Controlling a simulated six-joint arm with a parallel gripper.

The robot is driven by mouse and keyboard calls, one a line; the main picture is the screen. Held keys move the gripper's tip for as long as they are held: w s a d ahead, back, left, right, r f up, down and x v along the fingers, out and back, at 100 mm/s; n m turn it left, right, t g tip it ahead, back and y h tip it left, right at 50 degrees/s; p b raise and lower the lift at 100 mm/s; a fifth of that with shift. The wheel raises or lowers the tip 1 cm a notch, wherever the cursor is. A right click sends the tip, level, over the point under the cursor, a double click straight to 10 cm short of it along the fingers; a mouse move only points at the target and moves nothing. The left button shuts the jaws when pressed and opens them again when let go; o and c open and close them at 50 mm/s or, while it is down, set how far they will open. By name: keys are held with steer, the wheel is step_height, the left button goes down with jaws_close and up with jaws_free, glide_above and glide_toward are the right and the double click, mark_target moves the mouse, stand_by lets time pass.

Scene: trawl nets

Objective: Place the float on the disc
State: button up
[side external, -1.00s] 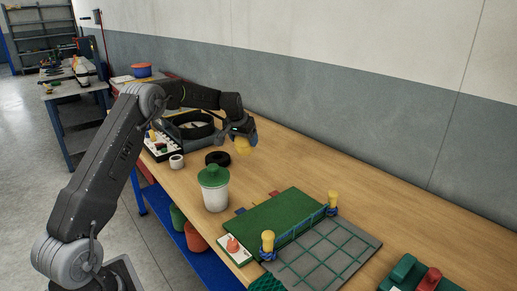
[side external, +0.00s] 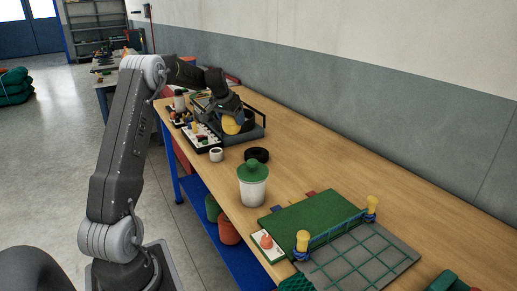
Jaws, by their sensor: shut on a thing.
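A yellow float (side external: 231,126) shows at the fingers of my gripper (side external: 233,116), which is shut on it. The fingertips are partly hidden by the wrist and the float. The gripper and float are in front of a dark tray (side external: 258,132) in the picture; I cannot tell how high the float is above it. The black round disc (side external: 257,153) lies flat on the bench, to the right of and nearer than the float. Nothing rests on the disc.
A white tub with a green lid (side external: 253,184) stands in front of the disc. A small white roll (side external: 216,155) lies left of it. A green mat (side external: 308,219) and a grid board with yellow-topped posts lie at right. The bench (side external: 330,170) is clear along the wall.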

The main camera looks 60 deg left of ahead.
steer(key=shift+w+d+f, duration=0.75)
steer(key=shift+w+f, duration=0.85)
steer(key=shift+f, duration=0.1)
steer(key=shift+w+d+f, duration=0.8)
steer(key=shift+w+f, duration=0.8)
steer(key=shift+f, duration=0.15)
steer(key=shift+w+d+f, duration=0.75)
steer(key=shift+w+f, duration=0.85)
steer(key=shift+f, duration=0.1)
steer(key=shift+f, duration=0.15)
steer(key=o, duration=0.9)
steer(key=shift+o, duration=0.2)
